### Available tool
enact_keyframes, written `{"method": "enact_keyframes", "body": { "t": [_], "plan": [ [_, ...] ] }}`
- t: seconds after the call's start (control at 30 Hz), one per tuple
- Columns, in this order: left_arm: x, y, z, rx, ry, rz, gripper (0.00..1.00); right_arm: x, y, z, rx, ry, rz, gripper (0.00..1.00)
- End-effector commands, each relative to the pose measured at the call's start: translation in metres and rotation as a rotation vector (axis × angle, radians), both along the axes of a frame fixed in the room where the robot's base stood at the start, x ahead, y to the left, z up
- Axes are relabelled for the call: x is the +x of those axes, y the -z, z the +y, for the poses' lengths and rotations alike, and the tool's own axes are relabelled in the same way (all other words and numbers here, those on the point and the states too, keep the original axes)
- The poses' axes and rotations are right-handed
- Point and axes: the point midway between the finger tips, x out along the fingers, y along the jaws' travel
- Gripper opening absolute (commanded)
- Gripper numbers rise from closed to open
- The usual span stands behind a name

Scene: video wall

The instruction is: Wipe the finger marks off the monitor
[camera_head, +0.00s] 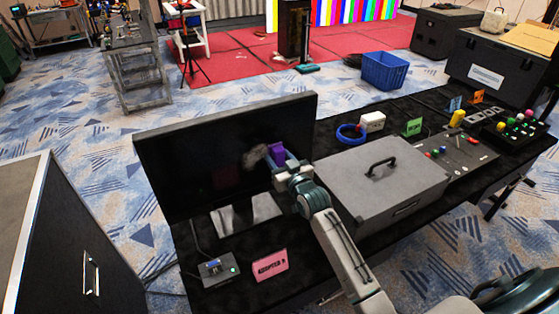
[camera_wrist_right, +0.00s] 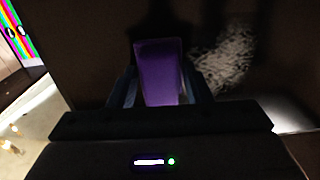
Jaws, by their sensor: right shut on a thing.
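The monitor (camera_head: 195,160) is a large dark screen standing at the left end of the black table. A pale greyish smudge of finger marks (camera_head: 254,156) shows on its right part, and as a whitish streaky patch (camera_wrist_right: 226,58) in the right wrist view. My right gripper (camera_head: 281,159) is shut on a purple block-like wiper (camera_head: 276,153), which also shows between the fingers in the right wrist view (camera_wrist_right: 160,72). The wiper is at the screen, just right of the smudge in the head view; whether it touches the glass I cannot tell. My left gripper is not in view.
A grey case (camera_head: 382,180) with a black handle stands right of my right arm. A pink card (camera_head: 270,265) and a small box with a cable (camera_head: 217,270) lie before the monitor. A blue tape ring (camera_head: 350,133) and white socket box (camera_head: 372,121) sit behind the case.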

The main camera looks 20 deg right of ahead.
Motion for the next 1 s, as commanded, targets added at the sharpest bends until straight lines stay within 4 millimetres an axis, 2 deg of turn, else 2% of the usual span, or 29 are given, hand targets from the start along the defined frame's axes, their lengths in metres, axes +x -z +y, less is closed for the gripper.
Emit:
{"method": "enact_keyframes", "body": {
  "t": [0.43,0.67,1.0],
  "plan": [
    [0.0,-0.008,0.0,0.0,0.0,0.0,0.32,-0.002,-0.002,0.032,0.003,0.0,-0.003,0.26],
    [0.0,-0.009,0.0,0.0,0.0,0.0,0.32,-0.003,-0.001,0.039,0.002,0.0,-0.003,0.26],
    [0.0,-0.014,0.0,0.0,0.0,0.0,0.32,-0.005,-0.001,0.067,0.003,0.0,-0.003,0.26]
  ]
}}
